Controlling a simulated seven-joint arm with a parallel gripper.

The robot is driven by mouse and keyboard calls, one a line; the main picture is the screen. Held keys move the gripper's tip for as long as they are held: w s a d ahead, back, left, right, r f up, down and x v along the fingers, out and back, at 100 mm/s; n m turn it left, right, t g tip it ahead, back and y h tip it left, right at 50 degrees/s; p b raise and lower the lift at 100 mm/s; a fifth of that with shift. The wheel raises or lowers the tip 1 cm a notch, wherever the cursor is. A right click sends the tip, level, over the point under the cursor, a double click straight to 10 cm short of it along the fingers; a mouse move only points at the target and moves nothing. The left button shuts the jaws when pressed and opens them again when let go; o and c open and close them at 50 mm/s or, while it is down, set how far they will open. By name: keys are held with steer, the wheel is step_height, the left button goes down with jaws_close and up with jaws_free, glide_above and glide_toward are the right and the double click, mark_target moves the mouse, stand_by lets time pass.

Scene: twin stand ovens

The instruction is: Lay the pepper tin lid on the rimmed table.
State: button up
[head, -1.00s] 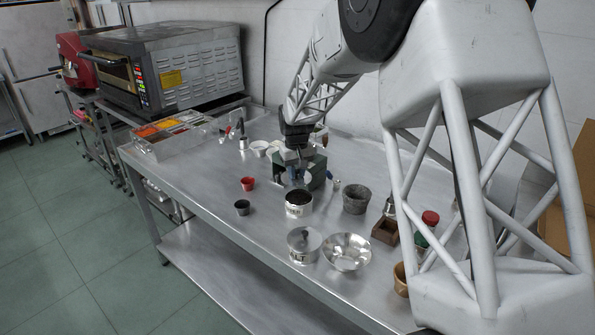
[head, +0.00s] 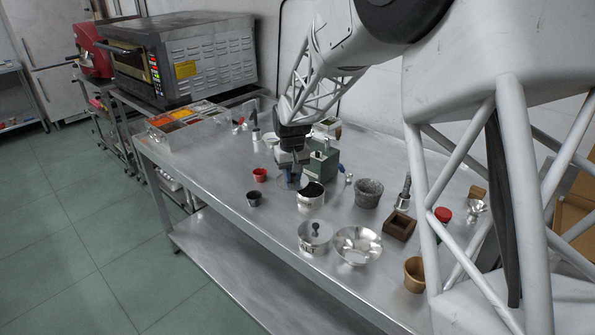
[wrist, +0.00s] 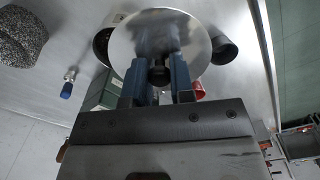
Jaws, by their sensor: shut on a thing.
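My gripper (head: 291,174) is over the steel table (head: 265,218), left of and behind an open labelled tin with a dark inside (head: 311,199). In the wrist view, the blue fingers of my gripper (wrist: 159,72) are shut on the dark knob of a round, shiny lid (wrist: 160,28). The lid looks held above the table and partly hides the open tin (wrist: 101,46) behind it. A second steel tin (head: 314,240) at the front has its own knobbed lid on. The lid in my grip is hard to make out in the head view.
A red cup (head: 260,174) and a dark cup (head: 254,198) stand close left of my gripper. A green box (head: 323,163) is just behind it. A steel bowl (head: 358,246) and a grey stone pot (head: 368,193) stand to the right. The table's left front stretch is clear.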

mark_target(282, 222)
steer(key=s+a, duration=0.4)
steer(key=shift+w+f, duration=0.1)
steer(key=shift+f, duration=6.1)
steer(key=shift+d+f, duration=0.1)
steer(key=shift+f, duration=0.2)
steer(key=o, duration=0.8)
steer(key=shift+r, duration=3.5)
